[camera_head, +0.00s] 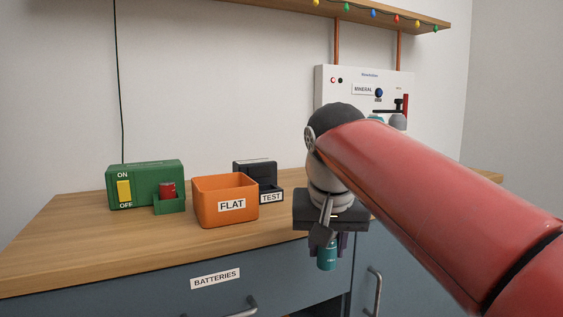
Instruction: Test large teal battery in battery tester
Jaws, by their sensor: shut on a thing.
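My gripper (327,246) is shut on a teal battery (326,259), which hangs upright below it in front of the counter's front edge. The upper part of the battery is hidden by the fingers. The black battery tester (257,171), labelled TEST, stands on the counter to the left of my gripper. Its lower left part is hidden behind the orange FLAT box (240,192). I cannot see whether anything is in its slot.
A white MINERAL machine (352,80) stands behind my arm. The counter's left front (90,250) is clear.

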